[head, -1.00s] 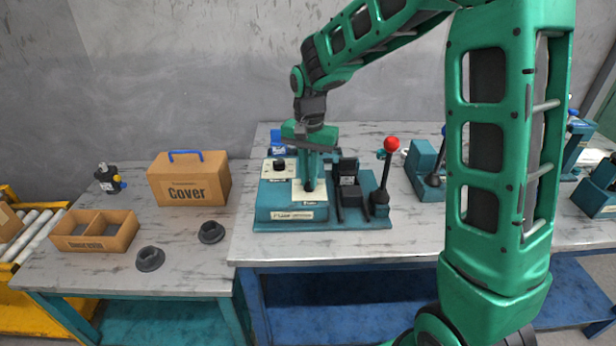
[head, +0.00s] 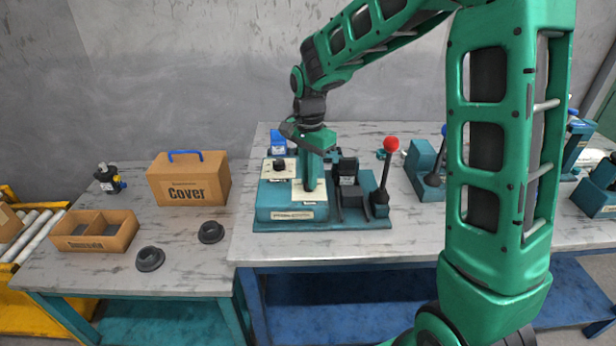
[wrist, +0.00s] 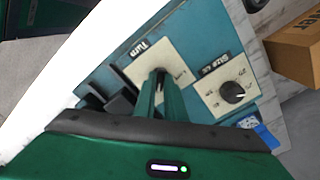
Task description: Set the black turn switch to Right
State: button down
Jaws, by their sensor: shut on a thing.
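The black turn switch (wrist: 158,78) sits on a cream plate (wrist: 140,62) marked "Turn" in the wrist view, on the teal control box (head: 290,214). My gripper (wrist: 160,82) is shut on the switch, its green fingers pointing down over it. In the head view my gripper (head: 310,188) stands over the same plate and hides the switch. The fingers cover most of the switch, so I cannot tell its exact setting.
A black round knob (wrist: 233,92) on a second cream plate is beside the switch. A lever with a red ball (head: 391,144) stands to the right of the box. A "Cover" box (head: 189,178), a divided tray (head: 94,246) and two dark rings are on the left table.

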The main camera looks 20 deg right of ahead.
jog(key=shift+w+a+r, duration=0.1)
jog(key=shift+w+a, duration=0.05)
jog(key=c, duration=1.8)
grip_release()
notch_tip(320, 180, up, 11)
jog(key=shift+f, duration=0.2)
